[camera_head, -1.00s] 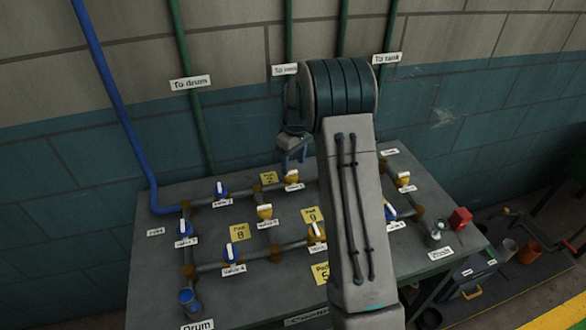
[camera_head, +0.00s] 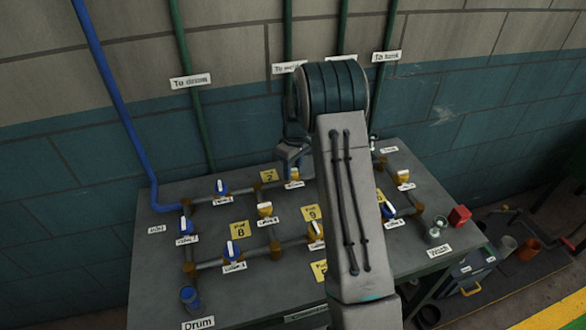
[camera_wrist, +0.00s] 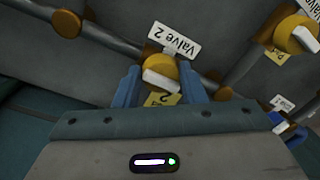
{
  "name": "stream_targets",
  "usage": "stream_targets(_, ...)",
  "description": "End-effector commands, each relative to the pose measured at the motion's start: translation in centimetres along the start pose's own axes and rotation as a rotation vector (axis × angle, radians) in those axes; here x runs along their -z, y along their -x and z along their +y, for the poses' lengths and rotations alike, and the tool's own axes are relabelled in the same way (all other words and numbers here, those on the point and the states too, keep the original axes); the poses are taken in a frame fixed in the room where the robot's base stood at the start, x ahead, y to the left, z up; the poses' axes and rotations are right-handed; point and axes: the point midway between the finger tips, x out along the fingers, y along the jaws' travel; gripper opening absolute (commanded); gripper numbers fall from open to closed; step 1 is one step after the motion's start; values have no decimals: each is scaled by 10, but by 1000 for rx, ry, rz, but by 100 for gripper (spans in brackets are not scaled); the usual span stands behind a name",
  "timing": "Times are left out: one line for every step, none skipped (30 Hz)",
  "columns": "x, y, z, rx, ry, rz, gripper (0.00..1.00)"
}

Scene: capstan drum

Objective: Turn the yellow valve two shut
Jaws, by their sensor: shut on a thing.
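The yellow valve two (camera_wrist: 162,75) has a white bar handle on top and a "Valve 2" label (camera_wrist: 174,40) beside it in the wrist view. It sits on a grey pipe on the bench. My gripper (camera_wrist: 160,88) has one blue finger on each side of the valve and is shut on it. In the head view, my gripper (camera_head: 292,158) is at the back of the bench, right above valve two (camera_head: 292,184), and partly covers it. The contact between fingers and valve is partly hidden by the gripper body.
Another yellow valve (camera_wrist: 296,35) stands at the upper right of the wrist view. Several blue and yellow valves, such as a blue one (camera_head: 232,251), line the pipes on the bench (camera_head: 160,285). Vertical pipes run up the wall behind.

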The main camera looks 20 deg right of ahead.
Motion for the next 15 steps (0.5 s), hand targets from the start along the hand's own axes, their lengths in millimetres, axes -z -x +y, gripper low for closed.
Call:
stream_targets(0,0,0,0,-6,1,14)
stream_targets(0,0,0,0,-10,2,14)
stream_targets(0,0,0,0,-19,2,14)
stream_targets(0,0,0,0,-28,3,14)
stream_targets(0,0,0,0,-39,4,14)
stream_targets(0,-1,0,0,-54,5,14)
stream_targets(0,-1,0,0,-69,6,14)
stream_targets(0,-1,0,0,-84,8,14)
stream_targets(0,-1,0,0,-108,10,14)
stream_targets(0,-1,-1,0,-127,11,14)
stream_targets(0,-1,-1,0,-149,13,14)
stream_targets(0,-1,-1,-1,-180,15,14)
stream_targets(0,-2,-1,-1,-204,17,14)
stream_targets(0,-2,-1,-1,-229,19,14)
stream_targets(0,-2,-1,-1,-265,22,14)
